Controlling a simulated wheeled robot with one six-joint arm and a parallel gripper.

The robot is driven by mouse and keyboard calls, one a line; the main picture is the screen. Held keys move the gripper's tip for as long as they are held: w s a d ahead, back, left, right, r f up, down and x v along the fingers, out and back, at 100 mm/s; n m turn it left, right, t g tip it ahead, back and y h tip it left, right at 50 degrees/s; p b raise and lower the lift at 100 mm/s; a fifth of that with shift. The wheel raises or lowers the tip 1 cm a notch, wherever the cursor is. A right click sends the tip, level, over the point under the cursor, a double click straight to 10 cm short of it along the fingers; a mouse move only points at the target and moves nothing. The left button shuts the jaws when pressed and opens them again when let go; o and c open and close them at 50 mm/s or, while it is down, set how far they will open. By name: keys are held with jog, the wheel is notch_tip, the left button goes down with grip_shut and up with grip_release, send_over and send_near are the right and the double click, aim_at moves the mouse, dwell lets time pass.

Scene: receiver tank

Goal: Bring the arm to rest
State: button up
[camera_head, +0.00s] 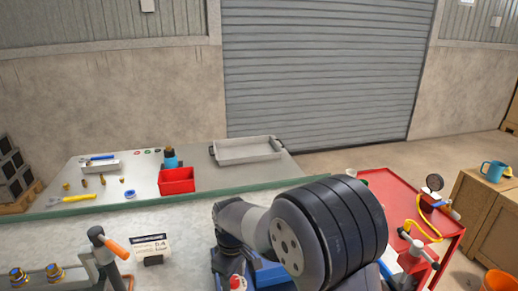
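My arm shows in the lower middle of the head view as a bulky dark ribbed joint with a grey link on its left. It rises in front of the bench and hides part of the bench and of the red cart behind it. My gripper is not visible in this view, so its fingers and anything in them cannot be seen.
A bench (60,236) with an orange-handled valve (115,247) lies at front left. Behind are a red bin (176,181), a grey tray (246,150) and small fittings. A red cart (395,197) with a gauge (434,182) stands right, beside crates (478,206).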

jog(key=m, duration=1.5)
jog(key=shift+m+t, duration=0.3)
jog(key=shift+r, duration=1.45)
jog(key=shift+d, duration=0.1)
